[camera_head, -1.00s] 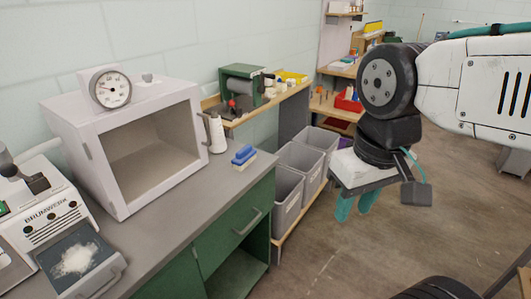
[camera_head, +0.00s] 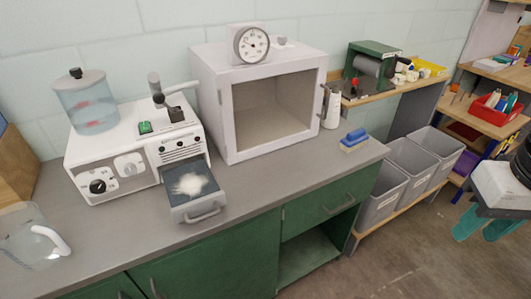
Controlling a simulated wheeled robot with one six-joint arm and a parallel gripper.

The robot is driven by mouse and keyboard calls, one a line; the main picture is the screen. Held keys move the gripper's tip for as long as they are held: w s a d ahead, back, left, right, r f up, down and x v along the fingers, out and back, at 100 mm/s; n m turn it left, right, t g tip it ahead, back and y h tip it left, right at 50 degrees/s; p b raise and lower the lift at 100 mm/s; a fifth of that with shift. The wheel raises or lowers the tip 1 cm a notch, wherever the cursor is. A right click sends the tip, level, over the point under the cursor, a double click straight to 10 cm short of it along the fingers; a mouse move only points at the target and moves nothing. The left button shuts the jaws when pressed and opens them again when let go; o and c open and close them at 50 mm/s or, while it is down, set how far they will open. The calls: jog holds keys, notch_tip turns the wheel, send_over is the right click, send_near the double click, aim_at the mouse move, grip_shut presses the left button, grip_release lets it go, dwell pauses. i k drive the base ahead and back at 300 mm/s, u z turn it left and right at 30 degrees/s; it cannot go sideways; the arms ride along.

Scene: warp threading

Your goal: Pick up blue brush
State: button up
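The blue brush (camera_head: 355,139) lies on the grey countertop (camera_head: 285,175) near its right end, with a blue handle on top and a pale base below. It is just right of the white box-shaped chamber and a white bottle-like cone. My gripper (camera_head: 485,224) is at the right edge of the view, well right of the brush and off the counter. Its two teal fingers hang down with a gap between them, and nothing shows between them. Part of the gripper is cut off by the frame edge.
The white chamber (camera_head: 212,100) and white cone (camera_head: 331,108) stand close to the brush. A white machine (camera_head: 110,140) with an open drawer (camera_head: 199,212) and a clear jug (camera_head: 32,245) are further left. Grey bins (camera_head: 381,200) stand right of the counter. The floor (camera_head: 400,270) in front is clear.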

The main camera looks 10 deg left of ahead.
aim_at(356, 138)
jog(key=u, duration=0.1)
jog(key=k, duration=0.45)
jog(key=z, duration=0.8)
jog(key=i, duration=1.65)
jog(key=u, duration=0.7)
